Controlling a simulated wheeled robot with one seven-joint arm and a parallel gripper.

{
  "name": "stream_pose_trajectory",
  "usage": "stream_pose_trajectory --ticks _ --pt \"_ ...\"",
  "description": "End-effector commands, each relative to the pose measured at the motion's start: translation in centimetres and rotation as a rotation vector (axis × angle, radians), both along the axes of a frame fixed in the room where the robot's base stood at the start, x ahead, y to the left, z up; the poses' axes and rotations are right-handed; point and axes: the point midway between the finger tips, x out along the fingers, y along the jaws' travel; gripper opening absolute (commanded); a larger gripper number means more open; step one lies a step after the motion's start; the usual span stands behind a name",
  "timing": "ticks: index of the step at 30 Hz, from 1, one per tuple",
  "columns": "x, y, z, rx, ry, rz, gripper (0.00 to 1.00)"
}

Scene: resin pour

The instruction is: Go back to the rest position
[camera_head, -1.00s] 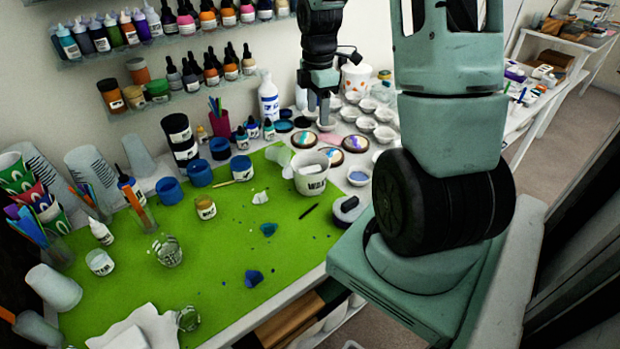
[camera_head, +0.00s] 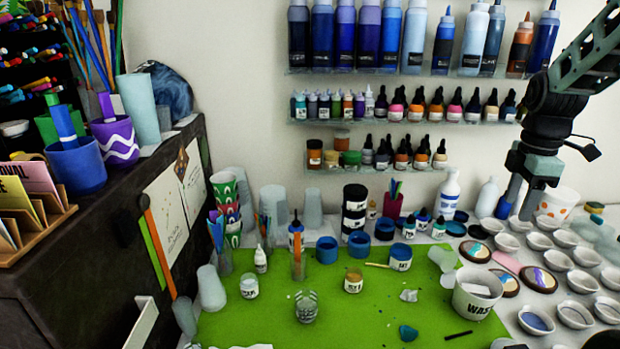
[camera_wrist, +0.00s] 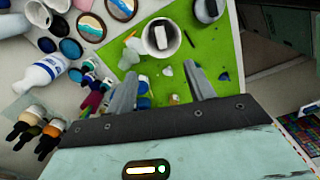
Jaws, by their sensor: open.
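My gripper (camera_wrist: 160,88) is open and empty in the wrist view, its two grey fingers spread apart above the table. In the head view my gripper (camera_head: 520,198) hangs at the right, in front of the wall and near the white bottles and small bowls. The green mat (camera_head: 250,325) covers the middle of the table. A white waste cup (camera_head: 472,306) stands at the mat's right edge; it also shows in the wrist view (camera_wrist: 140,42). Nothing is held between the fingers.
Many small white bowls (camera_head: 576,314) fill the right side of the table. Bottle shelves (camera_head: 400,122) line the wall above. A dark cabinet (camera_head: 110,235) with pens and cups stands at the left. Clear cups and jars stand on the mat's back part.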

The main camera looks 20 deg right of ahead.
Motion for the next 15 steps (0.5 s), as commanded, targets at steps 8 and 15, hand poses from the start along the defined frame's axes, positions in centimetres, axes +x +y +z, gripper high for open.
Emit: stream_pose_trajectory --ticks 8,15 --pt "1.9 9.7 -1.1 0.017 -0.014 -0.039 0.53" --pt "-1.0 25.7 -3.2 0.046 -0.014 -0.152 0.53"
